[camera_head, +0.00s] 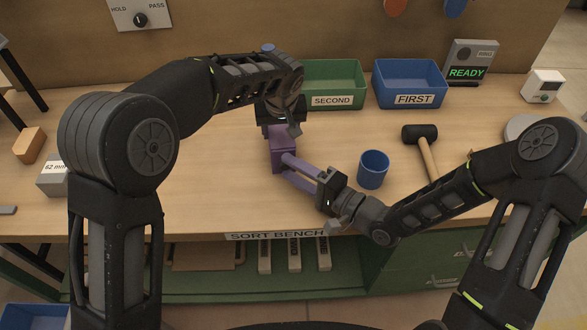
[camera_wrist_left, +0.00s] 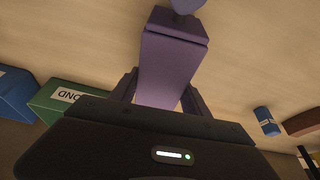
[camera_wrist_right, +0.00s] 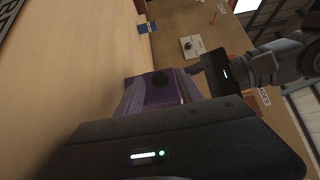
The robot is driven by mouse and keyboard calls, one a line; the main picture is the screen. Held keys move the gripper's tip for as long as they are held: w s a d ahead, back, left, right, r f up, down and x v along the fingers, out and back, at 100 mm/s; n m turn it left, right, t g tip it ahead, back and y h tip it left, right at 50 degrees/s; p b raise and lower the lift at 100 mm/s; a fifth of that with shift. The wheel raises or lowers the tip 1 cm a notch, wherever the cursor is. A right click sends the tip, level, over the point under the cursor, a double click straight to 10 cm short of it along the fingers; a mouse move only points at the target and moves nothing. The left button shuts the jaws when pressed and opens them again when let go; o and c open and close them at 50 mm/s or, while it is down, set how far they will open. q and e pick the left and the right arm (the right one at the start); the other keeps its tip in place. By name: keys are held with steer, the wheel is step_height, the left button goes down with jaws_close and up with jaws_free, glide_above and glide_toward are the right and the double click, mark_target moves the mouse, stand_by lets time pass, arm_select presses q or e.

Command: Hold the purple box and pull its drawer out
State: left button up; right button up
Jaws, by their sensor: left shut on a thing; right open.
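The purple box (camera_head: 281,150) is near the middle of the bench. My left gripper (camera_head: 276,130) is shut on it from the far side, with one finger on each side of the box (camera_wrist_left: 168,70) in the left wrist view. A thin seam marks the drawer front (camera_wrist_left: 178,25) at the box's far end in that view, with a round knob (camera_wrist_left: 187,5) on it. My right gripper (camera_head: 288,168) is open at the near side. In the right wrist view its fingers lie on either side of the dark knob (camera_wrist_right: 160,77); contact cannot be told.
A blue cup (camera_head: 373,169) stands right of my right gripper, with a mallet (camera_head: 425,150) beyond it. Green (camera_head: 333,85) and blue (camera_head: 410,84) bins stand at the back. The bench's front edge (camera_head: 240,237) is close to my right gripper.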

steer(key=shift+c, duration=0.4)
jaws_close()
stand_by(0.9)
